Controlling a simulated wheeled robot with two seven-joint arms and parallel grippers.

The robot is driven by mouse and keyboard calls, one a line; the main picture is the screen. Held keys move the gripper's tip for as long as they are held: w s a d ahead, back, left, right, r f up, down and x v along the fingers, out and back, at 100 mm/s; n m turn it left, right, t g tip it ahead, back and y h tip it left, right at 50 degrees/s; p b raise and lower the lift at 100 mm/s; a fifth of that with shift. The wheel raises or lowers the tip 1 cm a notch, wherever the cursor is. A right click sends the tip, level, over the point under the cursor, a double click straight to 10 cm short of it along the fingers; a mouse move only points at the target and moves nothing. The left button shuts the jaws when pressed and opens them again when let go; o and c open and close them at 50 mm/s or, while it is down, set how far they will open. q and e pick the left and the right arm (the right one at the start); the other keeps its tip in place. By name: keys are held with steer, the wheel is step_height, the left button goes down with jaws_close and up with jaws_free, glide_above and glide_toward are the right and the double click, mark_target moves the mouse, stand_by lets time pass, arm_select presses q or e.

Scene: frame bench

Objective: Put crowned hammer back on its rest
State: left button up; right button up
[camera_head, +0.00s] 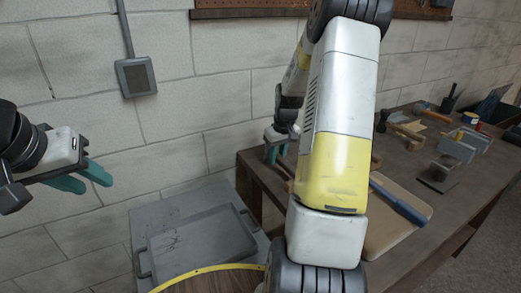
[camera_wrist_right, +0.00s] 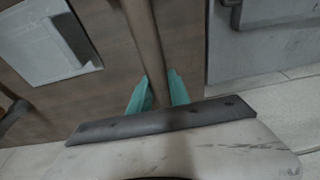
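In the right wrist view a long brown wooden handle (camera_wrist_right: 146,40) runs down from the top edge between the teal fingers of my right gripper (camera_wrist_right: 160,88). The tool's head is out of that view, so I cannot tell whether this is the crowned hammer. In the head view my right gripper (camera_head: 277,151) is over the bench's left end, small and partly behind my arm. A wooden-handled hammer (camera_head: 403,128) lies further back on the bench. My left gripper (camera_head: 82,178) is open and empty at the left.
The dark wooden bench (camera_head: 458,203) carries a tan board with a blue bar (camera_head: 400,200), grey metal blocks (camera_head: 453,152) and several small tools. My right arm hides the bench's middle.

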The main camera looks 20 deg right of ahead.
mark_target(281, 158)
steer(key=o, duration=0.3)
steer(key=shift+r, duration=0.1)
steer(key=v, duration=1.2)
steer(key=s+a+r+t, duration=0.2)
steer(key=s+a+r, duration=0.7)
steer(key=a, duration=0.3)
steer(key=shift+m+t+y, duration=0.5)
steer(key=shift+t+y, duration=0.4)
steer(key=s+a, duration=0.2)
steer(key=s, duration=0.2)
steer(key=s+a, duration=0.3)
steer(key=s, duration=0.2)
steer(key=s+a, duration=0.2)
steer(key=s, duration=0.2)
steer(key=shift+s+a+r, duration=0.3)
steer(key=shift+s+r, duration=0.1)
